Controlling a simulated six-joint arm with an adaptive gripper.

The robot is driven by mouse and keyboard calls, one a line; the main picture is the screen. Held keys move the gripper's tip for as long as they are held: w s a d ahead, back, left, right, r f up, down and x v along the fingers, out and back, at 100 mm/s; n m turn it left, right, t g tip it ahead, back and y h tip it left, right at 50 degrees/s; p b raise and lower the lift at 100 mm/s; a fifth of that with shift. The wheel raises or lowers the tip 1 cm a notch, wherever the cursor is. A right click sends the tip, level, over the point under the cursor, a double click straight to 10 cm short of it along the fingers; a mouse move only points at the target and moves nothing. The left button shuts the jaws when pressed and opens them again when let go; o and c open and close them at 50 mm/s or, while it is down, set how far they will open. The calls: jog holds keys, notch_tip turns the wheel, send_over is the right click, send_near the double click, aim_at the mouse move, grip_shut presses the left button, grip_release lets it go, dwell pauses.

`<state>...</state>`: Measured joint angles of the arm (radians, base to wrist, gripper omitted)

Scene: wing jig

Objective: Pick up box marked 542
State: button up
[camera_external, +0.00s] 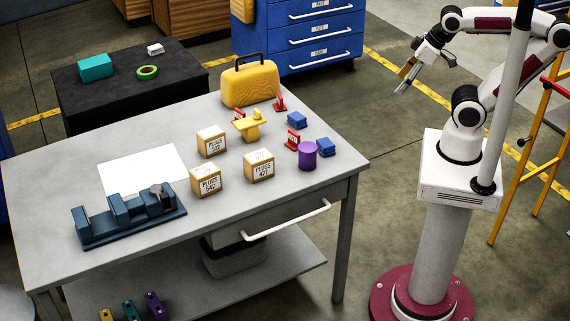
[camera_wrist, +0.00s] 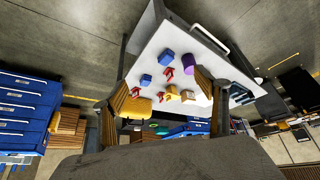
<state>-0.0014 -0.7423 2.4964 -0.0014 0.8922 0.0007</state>
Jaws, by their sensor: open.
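Three tan boxes with printed labels stand upright on the grey table. The box marked 542 (camera_external: 206,180) is the front-left one, just right of the dark blue vise-like fixture. A box marked 427 (camera_external: 258,165) stands to its right, and another PLUGS box (camera_external: 211,142), its number hard to read, stands behind. My gripper (camera_external: 425,76) is raised to the right of the table, far from the boxes, open and empty. In the wrist view its two fingers (camera_wrist: 162,95) are spread apart, with small tan boxes beyond them; their numbers cannot be read there.
A purple cylinder (camera_external: 307,155), blue blocks (camera_external: 297,120), red clamps (camera_external: 280,101), a yellow part (camera_external: 247,126) and a yellow case (camera_external: 250,83) stand right of and behind the boxes. The blue fixture (camera_external: 128,216) and a white sheet (camera_external: 142,168) lie left. The table's front-right area is clear.

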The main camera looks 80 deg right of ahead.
jog(key=w+a+f+n+t+y, duration=0.15)
jog(key=w+a, duration=0.25)
jog(key=w, duration=1.2)
jog(key=w+a+n+t, duration=0.1)
jog(key=w+a+t, duration=0.25)
jog(key=w, duration=1.35)
jog(key=w+a+f+n+y, duration=0.2)
jog(key=w+a+f, duration=0.55)
jog(key=w, duration=0.25)
jog(key=n+t+y, duration=0.1)
jog(key=y, duration=0.2)
send_near(212, 167)
jog(key=w+f, duration=0.1)
jog(key=w, duration=0.1)
jog(key=shift+a+f, duration=0.1)
jog(key=shift+a, duration=0.4)
jog(key=shift+x, duration=1.3)
